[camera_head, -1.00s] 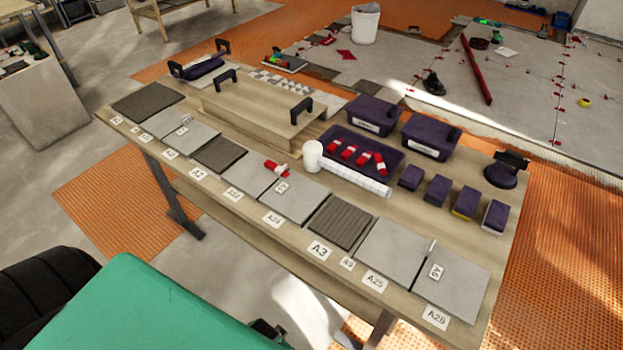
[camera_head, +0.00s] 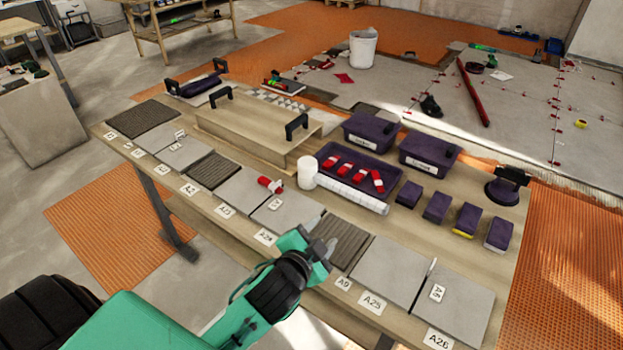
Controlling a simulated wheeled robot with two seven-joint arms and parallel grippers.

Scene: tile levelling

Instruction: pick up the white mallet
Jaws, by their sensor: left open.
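A white upright cylinder (camera_head: 307,172) stands on the workbench (camera_head: 225,218), in front of the purple tray. A long white bar with grid marks (camera_head: 352,192) runs from it to the right along the tray's front. This looks like the white mallet, but I cannot tell whether the two parts are joined. My left gripper (camera_head: 322,249), green and black, is above the front of the bench, over the dark ribbed tile. It is open and apart from the white cylinder, nearer to me. My right gripper is not in view.
The purple tray (camera_head: 395,172) holds several red pieces. Purple boxes (camera_head: 430,155) stand behind it, and several purple blocks (camera_head: 467,219) to its right. Labelled grey tiles (camera_head: 385,268) line the front edge. A raised wooden board with black handles (camera_head: 250,135) stands left of the tray.

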